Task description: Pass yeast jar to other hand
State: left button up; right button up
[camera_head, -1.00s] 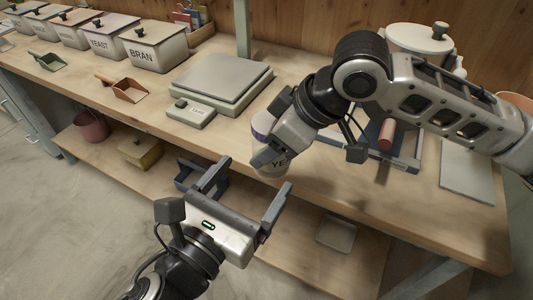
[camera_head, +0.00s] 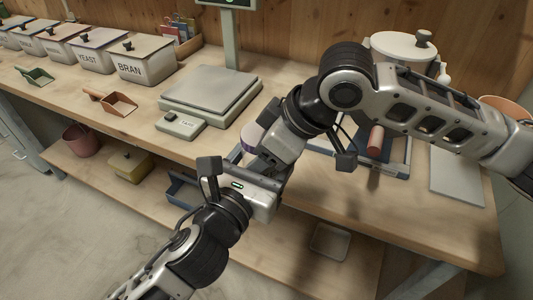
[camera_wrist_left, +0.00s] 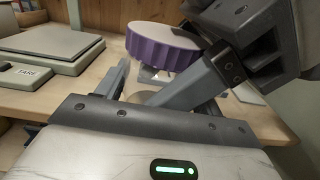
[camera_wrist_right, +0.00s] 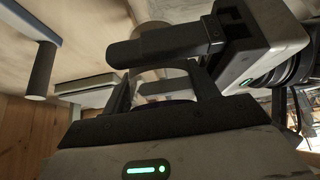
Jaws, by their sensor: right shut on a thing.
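The yeast jar with its purple lid (camera_head: 251,134) is mostly hidden behind my grippers in the head view. In the left wrist view the ridged purple lid (camera_wrist_left: 162,46) stands just beyond my left fingers. My right gripper (camera_head: 264,158) is shut on the jar and holds it in the air by the bench's front edge. My left gripper (camera_wrist_left: 158,90) is open, with one finger on each side of the jar below the lid. Whether its fingers touch the jar is hidden.
A scale (camera_head: 211,90) with a tare box (camera_head: 181,124) stands on the bench left of the grippers. Labelled bins, including a bran bin (camera_head: 143,62), line the back left. A white lidded pot (camera_head: 403,48) stands behind my right arm. A lower shelf (camera_head: 340,272) lies beneath.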

pick_arm(q)
jog(key=shift+s+d, duration=0.15)
jog(key=c, duration=0.5)
jog(key=shift+r, duration=0.1)
pick_arm(e)
jog(key=o, duration=1)
jog(key=shift+o, duration=0.4)
jog(key=shift+a, duration=0.1)
